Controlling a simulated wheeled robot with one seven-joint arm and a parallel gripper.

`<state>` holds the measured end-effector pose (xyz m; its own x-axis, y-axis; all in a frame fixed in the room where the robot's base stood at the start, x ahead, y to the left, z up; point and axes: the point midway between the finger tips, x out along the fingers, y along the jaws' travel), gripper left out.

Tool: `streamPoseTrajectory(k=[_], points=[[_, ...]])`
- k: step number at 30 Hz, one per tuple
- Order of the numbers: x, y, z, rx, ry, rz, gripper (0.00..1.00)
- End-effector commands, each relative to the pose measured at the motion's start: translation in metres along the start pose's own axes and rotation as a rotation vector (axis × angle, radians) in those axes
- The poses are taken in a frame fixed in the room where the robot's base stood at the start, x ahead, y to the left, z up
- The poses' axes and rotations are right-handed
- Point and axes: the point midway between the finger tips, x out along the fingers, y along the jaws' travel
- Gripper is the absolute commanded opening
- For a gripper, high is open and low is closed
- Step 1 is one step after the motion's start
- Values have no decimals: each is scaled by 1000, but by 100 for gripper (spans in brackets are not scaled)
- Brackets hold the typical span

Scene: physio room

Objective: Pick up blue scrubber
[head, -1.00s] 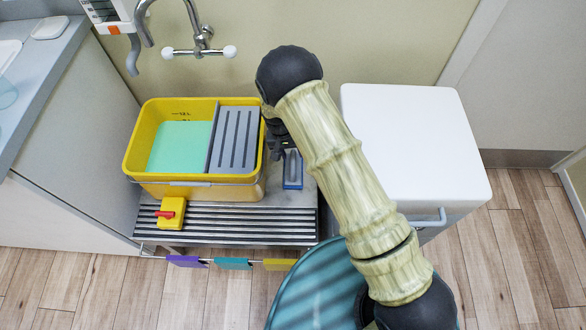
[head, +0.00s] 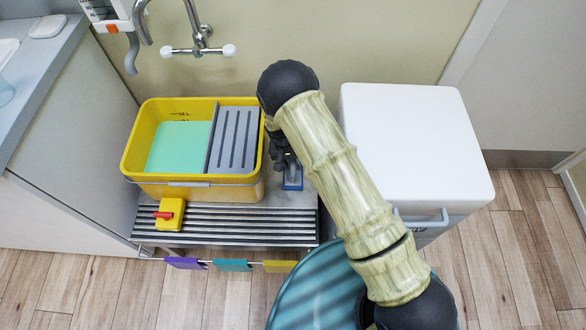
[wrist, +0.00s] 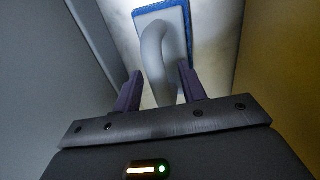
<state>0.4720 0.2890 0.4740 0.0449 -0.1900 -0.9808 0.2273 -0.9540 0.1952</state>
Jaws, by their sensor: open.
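The blue scrubber (head: 292,184) lies on the metal draining stand, just right of the yellow bucket. Its blue base (wrist: 188,20) and grey arched handle (wrist: 156,58) show in the wrist view. My gripper (wrist: 158,82) is open, with its two purple fingers on either side of the near part of the handle. I cannot tell whether either finger touches it. In the head view my gripper (head: 286,172) is over the scrubber and hides part of it.
The yellow bucket (head: 140,140) with green liquid and a grey grate stands close on the left. A white-topped cabinet (head: 415,140) stands close on the right. The slatted front of the stand (head: 240,225) is mostly clear. A tap (head: 200,50) is above the bucket.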

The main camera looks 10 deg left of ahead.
Motion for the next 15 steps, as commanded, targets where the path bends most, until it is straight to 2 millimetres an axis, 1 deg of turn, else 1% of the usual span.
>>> streamPoseTrajectory(k=[7, 13, 14, 15], points=[[0, 0, 0, 0, 0, 0, 41], [0, 0, 0, 0, 0, 0, 2], [0, 0, 0, 0, 0, 0, 0], [0, 0, 0, 0, 0, 0, 0]])
